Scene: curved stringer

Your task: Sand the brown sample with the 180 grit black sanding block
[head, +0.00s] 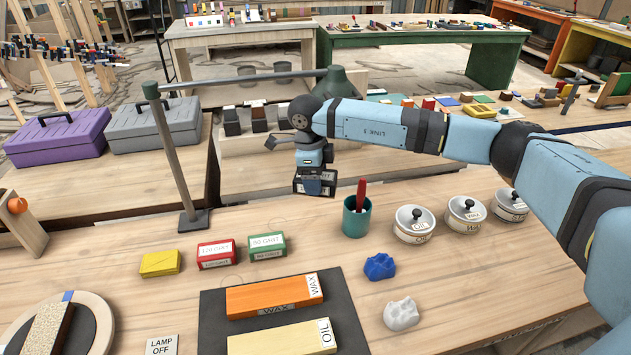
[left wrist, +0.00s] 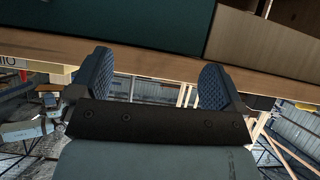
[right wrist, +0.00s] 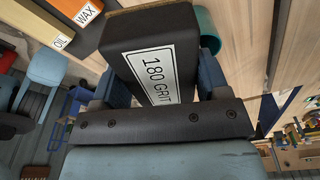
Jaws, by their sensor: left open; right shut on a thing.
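The black 180 grit sanding block (right wrist: 150,60) is between the fingers of my right gripper (head: 316,180), which is shut on it. Its white "180 GRIT" label faces the right wrist camera. A brown block with a speckled top (head: 48,328), apparently the brown sample, lies on a pale round disc (head: 100,318) at the lower left, cut off by the frame. My left gripper (left wrist: 158,75) is open and empty, outside the head view.
Yellow (head: 160,263), red (head: 216,254) and green (head: 267,246) sanding blocks stand left of the green cup (head: 356,216). Orange and pale boards lie on a dark mat (head: 349,322). Lidded tins (head: 415,225) stand right. A metal post (head: 177,160) rises at the left.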

